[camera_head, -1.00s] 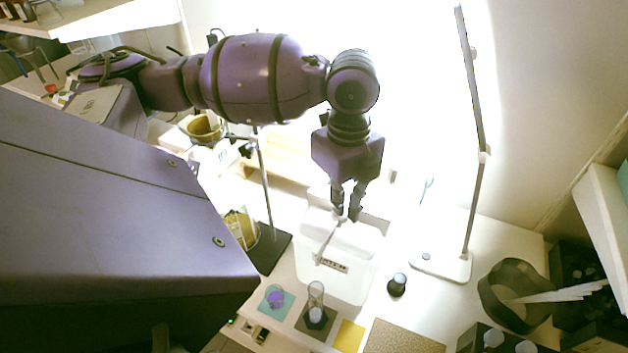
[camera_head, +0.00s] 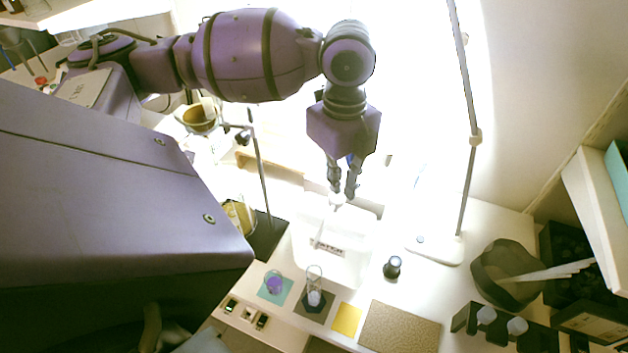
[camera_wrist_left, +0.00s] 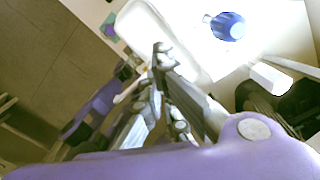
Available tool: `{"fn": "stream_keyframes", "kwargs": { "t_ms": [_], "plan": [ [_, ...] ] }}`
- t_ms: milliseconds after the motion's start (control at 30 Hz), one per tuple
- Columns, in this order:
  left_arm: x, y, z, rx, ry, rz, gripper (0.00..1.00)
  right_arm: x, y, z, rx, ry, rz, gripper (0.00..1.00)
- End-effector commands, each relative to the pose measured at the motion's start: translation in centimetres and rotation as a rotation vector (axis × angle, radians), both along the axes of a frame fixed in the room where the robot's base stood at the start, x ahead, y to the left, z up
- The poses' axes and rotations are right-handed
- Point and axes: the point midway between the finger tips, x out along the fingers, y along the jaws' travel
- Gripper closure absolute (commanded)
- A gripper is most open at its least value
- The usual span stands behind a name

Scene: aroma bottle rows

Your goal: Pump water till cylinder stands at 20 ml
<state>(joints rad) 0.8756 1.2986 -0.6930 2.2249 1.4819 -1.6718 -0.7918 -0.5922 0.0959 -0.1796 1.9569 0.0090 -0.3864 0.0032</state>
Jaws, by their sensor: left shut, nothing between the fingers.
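The white water container (camera_head: 350,262) with a dark-lettered label stands on the bench, its pump spout (camera_head: 319,238) pointing toward the front. My left gripper (camera_head: 343,196) is shut and empty, pointing down at the pump top; contact is unclear in the glare. A clear graduated cylinder (camera_head: 314,272) stands upright on a dark mat in front of the container. Its water level is too small to read. In the left wrist view, the shut fingers (camera_wrist_left: 163,55) show beside the white container (camera_wrist_left: 150,22). My right gripper is out of view.
A beaker with purple contents (camera_head: 274,284) stands on a teal mat left of the cylinder. A yellow mat (camera_head: 346,319) and a brown speckled board (camera_head: 400,328) lie to the right. A dark-bodied bottle (camera_head: 392,267) and a lamp stand (camera_head: 436,249) are right of the container.

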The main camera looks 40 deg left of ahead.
Motion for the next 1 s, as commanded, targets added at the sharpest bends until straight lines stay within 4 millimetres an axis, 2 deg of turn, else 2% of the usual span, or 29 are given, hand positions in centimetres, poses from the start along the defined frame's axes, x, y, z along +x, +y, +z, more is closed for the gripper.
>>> {"fn": "stream_keyframes", "kwargs": {
  "t_ms": [500, 667, 1000],
  "plan": [
    [0.1, 0.0, 5.1, 0.0, -0.003, 0.001, 1.0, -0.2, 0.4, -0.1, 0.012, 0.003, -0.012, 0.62],
    [0.0, 0.0, 5.7, 0.001, -0.001, 0.001, 1.0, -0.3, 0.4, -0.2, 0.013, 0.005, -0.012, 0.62],
    [0.0, 0.0, 5.8, 0.001, -0.001, 0.0, 1.0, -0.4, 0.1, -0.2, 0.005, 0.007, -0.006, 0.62]
  ]
}}
